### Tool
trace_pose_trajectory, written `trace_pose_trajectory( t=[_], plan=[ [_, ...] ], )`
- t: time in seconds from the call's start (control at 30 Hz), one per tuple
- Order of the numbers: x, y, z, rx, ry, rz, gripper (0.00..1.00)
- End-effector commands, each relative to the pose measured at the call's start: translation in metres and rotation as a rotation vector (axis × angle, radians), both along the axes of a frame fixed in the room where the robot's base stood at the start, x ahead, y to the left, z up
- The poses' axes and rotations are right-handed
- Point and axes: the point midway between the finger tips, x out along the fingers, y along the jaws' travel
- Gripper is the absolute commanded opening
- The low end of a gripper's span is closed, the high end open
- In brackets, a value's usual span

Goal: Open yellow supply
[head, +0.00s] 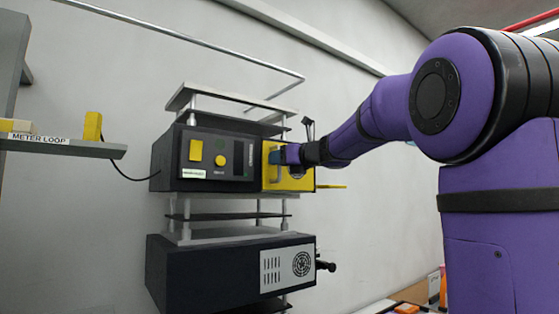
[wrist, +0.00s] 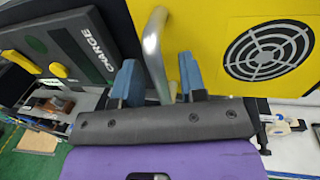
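The yellow supply (head: 289,182) is a yellow-fronted box at the right end of the upper dark unit. Its yellow face, with a round dark vent grille (wrist: 268,50), fills the right of the wrist view. A silver bar handle (wrist: 153,45) stands out from this face. My gripper (wrist: 160,82) is at the handle, with one blue finger on each side of the bar. Gaps show between fingers and bar, so it looks open around the handle, not clamped. In the head view my gripper (head: 281,158) partly hides the yellow face and handle.
The dark unit (head: 218,160) beside the supply has a yellow square, a yellow knob and a "CHARGE" label (wrist: 95,58). Another dark box (head: 225,270) with a vent sits below. A "METER LOOP" shelf (head: 60,145) juts out at left. A thin yellow piece (head: 331,186) projects right.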

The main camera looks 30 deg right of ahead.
Motion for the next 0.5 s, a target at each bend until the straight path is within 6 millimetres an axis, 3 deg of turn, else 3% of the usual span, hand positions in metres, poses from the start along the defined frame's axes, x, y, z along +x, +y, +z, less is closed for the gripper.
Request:
trace_pose_trajectory(
  t=[0.37, 0.5],
  plan=[
    [0.0048, 0.0011, 0.0002, -0.001, 0.000, -0.001, 0.39],
    [0.0047, 0.0011, 0.0002, -0.001, 0.000, -0.001, 0.06]
  ],
)
